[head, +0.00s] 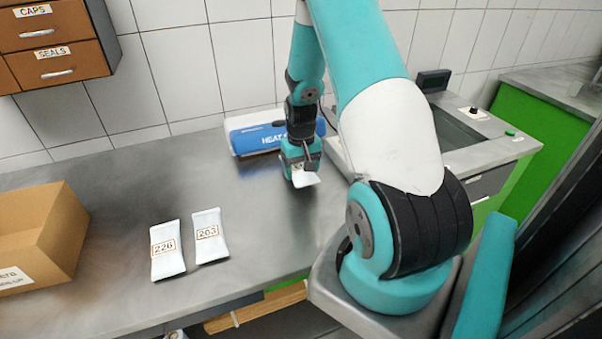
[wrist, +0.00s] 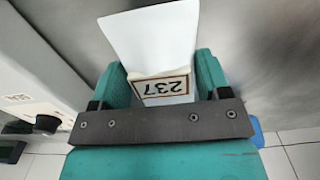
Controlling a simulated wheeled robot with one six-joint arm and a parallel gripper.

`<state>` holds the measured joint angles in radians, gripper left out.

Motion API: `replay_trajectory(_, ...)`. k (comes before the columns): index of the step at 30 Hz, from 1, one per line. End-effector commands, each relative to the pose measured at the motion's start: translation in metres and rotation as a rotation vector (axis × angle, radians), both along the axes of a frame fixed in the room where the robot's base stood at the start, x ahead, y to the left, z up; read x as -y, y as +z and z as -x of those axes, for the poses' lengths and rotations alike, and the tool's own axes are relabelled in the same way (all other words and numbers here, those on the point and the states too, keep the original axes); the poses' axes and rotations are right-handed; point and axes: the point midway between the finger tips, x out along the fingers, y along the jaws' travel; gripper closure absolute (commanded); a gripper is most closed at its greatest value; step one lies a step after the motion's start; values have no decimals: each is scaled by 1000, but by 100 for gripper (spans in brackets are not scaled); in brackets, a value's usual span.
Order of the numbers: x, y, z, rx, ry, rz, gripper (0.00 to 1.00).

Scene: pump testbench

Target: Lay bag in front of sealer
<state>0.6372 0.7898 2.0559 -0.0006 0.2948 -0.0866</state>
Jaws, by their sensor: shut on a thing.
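My gripper (head: 301,172) is shut on a white bag (head: 305,180) and sits just in front of the blue heat sealer (head: 248,137). In the wrist view the bag (wrist: 155,42) is held between the two teal fingers, and its label reads 237. In the head view the gripper and arm hide part of the sealer and most of the bag. I cannot tell whether the bag touches the bench. Two more white bags, labelled 226 (head: 167,262) and 203 (head: 209,248), lie flat side by side on the bench.
A cardboard box (head: 65,225) stands at the left of the metal bench (head: 120,200). Brown drawers (head: 60,65) marked CAPS and SEALS hang on the tiled wall. A grey machine with a basin (head: 470,135) is at the right. The bench between the flat bags and sealer is clear.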

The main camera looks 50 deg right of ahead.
Motion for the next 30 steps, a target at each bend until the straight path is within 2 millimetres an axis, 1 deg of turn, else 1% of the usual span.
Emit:
replay_trajectory(1, 0, -8, 0, -3, 0, -2, 59)
replay_trajectory(3, 0, -17, 0, -3, 0, -2, 59)
replay_trajectory(5, 0, -22, 0, -1, 0, -1, 59)
replay_trajectory(16, 0, -28, 0, 0, 0, 0, 59)
replay_trajectory(17, 0, -28, 0, 0, 0, 0, 28)
replay_trajectory(18, 0, -27, 0, 0, 0, 0, 19)
replay_trajectory(20, 0, -27, 0, 0, 0, 0, 5)
replay_trajectory(27, 0, -26, 0, 0, 0, 0, 5)
replay_trajectory(30, 0, -21, 0, 0, 0, 0, 5)
